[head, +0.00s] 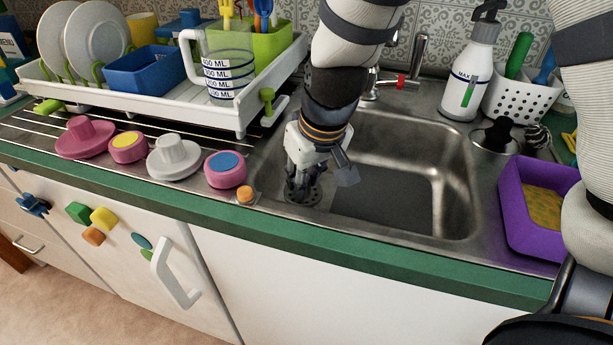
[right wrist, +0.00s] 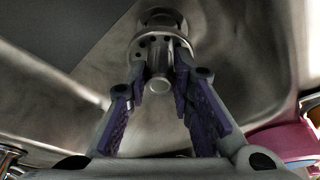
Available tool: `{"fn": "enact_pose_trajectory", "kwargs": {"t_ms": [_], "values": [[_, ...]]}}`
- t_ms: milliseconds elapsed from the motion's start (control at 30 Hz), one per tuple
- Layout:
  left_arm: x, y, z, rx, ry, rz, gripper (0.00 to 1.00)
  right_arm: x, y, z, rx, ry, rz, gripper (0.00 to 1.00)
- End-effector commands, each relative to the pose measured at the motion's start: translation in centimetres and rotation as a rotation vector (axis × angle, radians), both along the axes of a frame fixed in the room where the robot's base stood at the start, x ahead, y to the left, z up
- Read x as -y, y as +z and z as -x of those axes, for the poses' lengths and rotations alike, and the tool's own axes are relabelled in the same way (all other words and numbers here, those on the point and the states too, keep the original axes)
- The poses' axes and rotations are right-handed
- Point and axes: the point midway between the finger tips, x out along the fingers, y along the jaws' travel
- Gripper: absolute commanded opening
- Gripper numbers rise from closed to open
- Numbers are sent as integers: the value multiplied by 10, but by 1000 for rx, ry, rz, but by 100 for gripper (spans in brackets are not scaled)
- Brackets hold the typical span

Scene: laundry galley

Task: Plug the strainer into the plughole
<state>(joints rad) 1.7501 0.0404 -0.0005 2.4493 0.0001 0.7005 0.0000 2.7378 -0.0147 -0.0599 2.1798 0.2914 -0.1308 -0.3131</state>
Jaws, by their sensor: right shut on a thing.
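My right gripper (head: 301,172) points down at the left end of the steel sink (head: 455,190). In the right wrist view its purple-padded fingers (right wrist: 160,88) are closed around the knob of the metal strainer (right wrist: 148,45). The strainer's dark, holed disc (head: 303,196) shows just below the fingertips in the head view. A round metal ring (right wrist: 160,17), which looks like the plughole, shows just beyond the strainer in the wrist view. I cannot tell whether the strainer touches it. My left gripper is not in view.
Pink and white plugs (head: 175,158) and a small orange piece (head: 245,195) lie on the counter left of the sink. A dish rack (head: 240,118) stands behind them. The tap (head: 400,80) and soap bottle (head: 468,75) stand behind; a purple tray (head: 540,240) sits right.

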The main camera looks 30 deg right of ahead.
Motion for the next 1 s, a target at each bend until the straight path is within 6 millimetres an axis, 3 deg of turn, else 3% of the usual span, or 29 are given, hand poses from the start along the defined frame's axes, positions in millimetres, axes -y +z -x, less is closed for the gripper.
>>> {"fn": "enact_pose_trajectory", "kwargs": {"t_ms": [467,733,1000], "values": [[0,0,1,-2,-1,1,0,0,0,1,-1,-14,-6,0],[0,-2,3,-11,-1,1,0,0,-24,2,-3,-15,-7,0],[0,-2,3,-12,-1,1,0,0,-31,1,0,-14,-5,0]]}}
